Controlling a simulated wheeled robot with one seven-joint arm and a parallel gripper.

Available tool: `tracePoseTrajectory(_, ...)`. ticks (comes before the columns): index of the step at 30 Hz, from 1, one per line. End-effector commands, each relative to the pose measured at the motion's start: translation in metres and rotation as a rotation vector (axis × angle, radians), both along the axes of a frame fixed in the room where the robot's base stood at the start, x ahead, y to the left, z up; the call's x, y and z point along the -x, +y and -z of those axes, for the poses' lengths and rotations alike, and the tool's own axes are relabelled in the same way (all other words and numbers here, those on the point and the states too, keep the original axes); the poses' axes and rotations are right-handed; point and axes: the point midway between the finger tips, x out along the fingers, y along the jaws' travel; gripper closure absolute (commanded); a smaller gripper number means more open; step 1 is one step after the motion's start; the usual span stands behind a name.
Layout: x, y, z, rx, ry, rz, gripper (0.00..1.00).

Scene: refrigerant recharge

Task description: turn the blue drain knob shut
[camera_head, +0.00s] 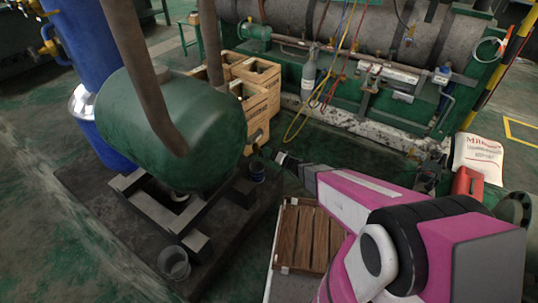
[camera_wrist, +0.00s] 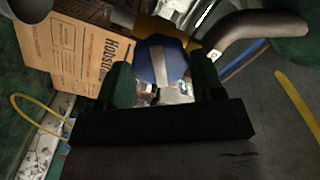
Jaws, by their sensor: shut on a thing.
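The blue drain knob (camera_wrist: 162,62) is round and shows in the wrist view between the two green fingers of my gripper (camera_wrist: 163,74). The fingers are shut on it, one on each side. A pale handle-like bar crosses the middle of the knob. In the head view my gripper (camera_head: 270,153) reaches the right end of the green tank (camera_head: 170,125). The knob is too small and covered to make out there.
Wooden crates (camera_head: 258,105) stand behind the tank. A wooden slatted pallet (camera_head: 305,236) lies under my arm. A white sack (camera_head: 478,158) is at the right.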

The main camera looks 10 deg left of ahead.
Motion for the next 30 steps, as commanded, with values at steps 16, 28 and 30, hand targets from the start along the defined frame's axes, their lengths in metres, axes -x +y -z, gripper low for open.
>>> tracePoseTrajectory(16,0.0013,-0.0018,-0.0007,-0.075,0.180,0.002,0.67)
tracePoseTrajectory(28,0.0015,-0.0018,-0.0010,-0.201,0.487,0.002,0.67)
tracePoseTrajectory(30,0.0013,-0.0017,-0.0009,-0.205,0.497,0.002,0.26)
